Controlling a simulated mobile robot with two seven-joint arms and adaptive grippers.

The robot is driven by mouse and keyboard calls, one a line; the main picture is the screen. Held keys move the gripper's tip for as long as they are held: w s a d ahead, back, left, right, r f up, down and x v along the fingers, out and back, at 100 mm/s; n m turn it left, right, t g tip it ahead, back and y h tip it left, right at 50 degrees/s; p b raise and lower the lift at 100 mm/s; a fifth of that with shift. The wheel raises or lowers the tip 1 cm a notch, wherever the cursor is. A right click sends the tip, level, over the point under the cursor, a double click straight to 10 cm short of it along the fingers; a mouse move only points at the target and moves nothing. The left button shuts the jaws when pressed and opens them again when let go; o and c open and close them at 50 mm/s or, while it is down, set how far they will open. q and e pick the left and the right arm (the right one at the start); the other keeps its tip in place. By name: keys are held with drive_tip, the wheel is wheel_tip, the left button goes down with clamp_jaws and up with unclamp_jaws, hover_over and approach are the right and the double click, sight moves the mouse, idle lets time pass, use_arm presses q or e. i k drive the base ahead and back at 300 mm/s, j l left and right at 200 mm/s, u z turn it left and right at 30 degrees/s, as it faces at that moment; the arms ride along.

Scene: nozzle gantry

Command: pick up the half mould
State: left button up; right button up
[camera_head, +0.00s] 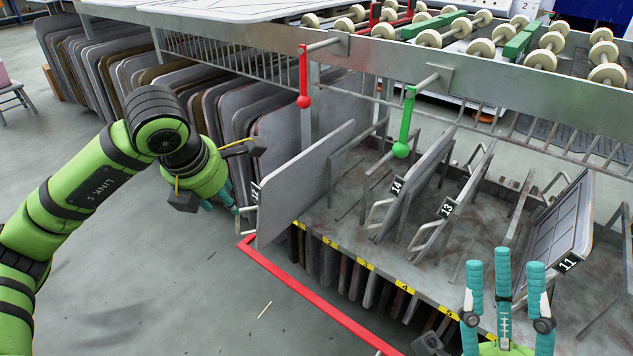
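Several flat grey plates with numbered tags stand tilted in a slotted rack; I cannot tell which is the half mould. Plate 12 (308,180) is at the left, with a wire handle on its left edge. Plate 14 (418,182) and plate 13 (462,193) stand in the middle. Plate 11 (558,228), darker with a panelled face, leans at the right. My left gripper (230,203) is beside plate 12's handle; its teal fingertips are partly hidden, so contact is unclear. My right gripper (505,264) points up at the lower right, fingers apart and empty.
A metal frame with cream rollers (482,48) spans above the rack. A red lever (304,85) and a green lever (405,125) hang from it. A red rail (315,297) runs along the front floor. More plates (135,75) stand behind at the left.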

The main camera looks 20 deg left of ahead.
sight(284, 196)
drive_tip(key=i+l, duration=0.25)
drive_tip(key=i, duration=0.15)
drive_tip(key=i+l, duration=0.25)
drive_tip(key=i, duration=0.15)
